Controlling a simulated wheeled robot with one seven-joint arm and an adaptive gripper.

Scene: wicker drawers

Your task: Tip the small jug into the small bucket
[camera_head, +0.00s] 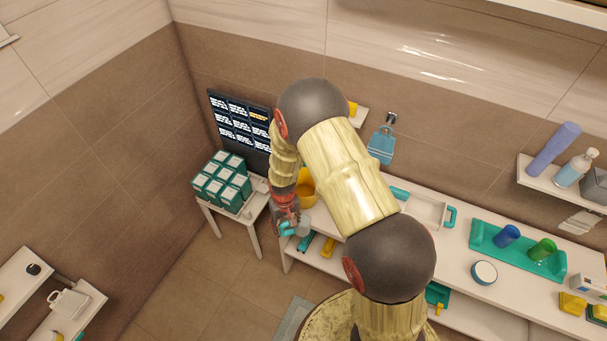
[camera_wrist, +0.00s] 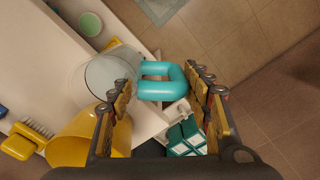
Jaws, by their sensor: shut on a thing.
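The small jug, a pale grey cup with a thick teal handle, shows in the wrist view (camera_wrist: 108,76) and in the head view (camera_head: 304,229). My gripper (camera_wrist: 163,88) is shut on the teal handle, with a finger on either side of it. In the head view my gripper (camera_head: 287,222) is at the left end of the long white counter. The small bucket is yellow; in the wrist view (camera_wrist: 72,142) it is below the jug and partly hidden by my left finger. In the head view the yellow bucket (camera_head: 306,187) is partly behind my arm. I cannot tell what the jug holds.
Teal boxes (camera_head: 222,183) fill a small table left of my gripper, with a dark screen (camera_head: 240,130) behind. A white tray (camera_head: 425,208) and a teal tray (camera_head: 484,240) with cups stand farther right on the counter. Tiled floor (camera_head: 220,290) lies open in front.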

